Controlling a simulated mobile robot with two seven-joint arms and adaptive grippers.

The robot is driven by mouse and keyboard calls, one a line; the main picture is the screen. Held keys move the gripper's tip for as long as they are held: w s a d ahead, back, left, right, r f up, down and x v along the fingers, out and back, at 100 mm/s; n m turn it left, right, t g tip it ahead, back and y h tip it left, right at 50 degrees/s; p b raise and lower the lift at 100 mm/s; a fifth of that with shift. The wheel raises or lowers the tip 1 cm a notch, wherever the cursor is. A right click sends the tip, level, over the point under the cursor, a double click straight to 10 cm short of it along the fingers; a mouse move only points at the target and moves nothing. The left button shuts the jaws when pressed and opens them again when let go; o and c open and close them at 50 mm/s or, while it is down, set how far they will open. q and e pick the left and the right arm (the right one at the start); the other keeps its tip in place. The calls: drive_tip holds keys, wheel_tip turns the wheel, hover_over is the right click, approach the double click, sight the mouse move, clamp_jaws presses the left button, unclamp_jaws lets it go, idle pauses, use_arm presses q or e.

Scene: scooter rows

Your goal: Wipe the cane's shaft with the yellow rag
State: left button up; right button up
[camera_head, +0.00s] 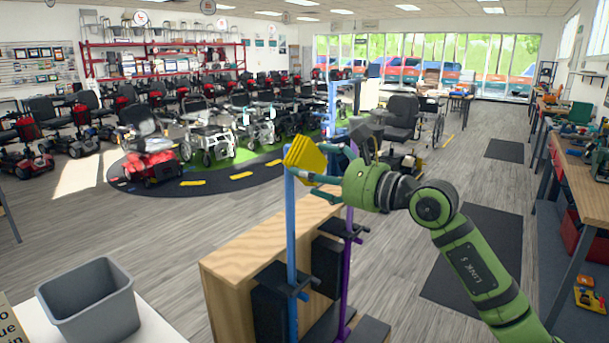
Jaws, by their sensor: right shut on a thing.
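A yellow rag (306,155) is in my right gripper (318,166), which is shut on it. The rag is at the top of an upright blue shaft (291,228). I cannot tell whether the rag touches the shaft. A purple shaft (347,270) stands upright just to the right, its upper part behind my gripper. Both shafts rise by a wooden-topped stand (240,262), with dark clamps low on them. I cannot tell which shaft is the cane. My left gripper is not in view.
A grey bin (90,302) stands on a white surface at the lower left. A workbench (585,190) with tools runs along the right. Dark mats (470,255) lie on the floor. Rows of scooters and wheelchairs (150,150) fill the back left.

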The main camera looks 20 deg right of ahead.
drive_tip(key=shift+b+v, duration=0.35)
drive_tip(key=shift+v, duration=0.45)
drive_tip(key=shift+s, duration=0.15)
drive_tip(key=shift+d, duration=0.1)
drive_tip(key=shift+b+v, duration=0.95)
drive_tip(key=shift+v, duration=0.55)
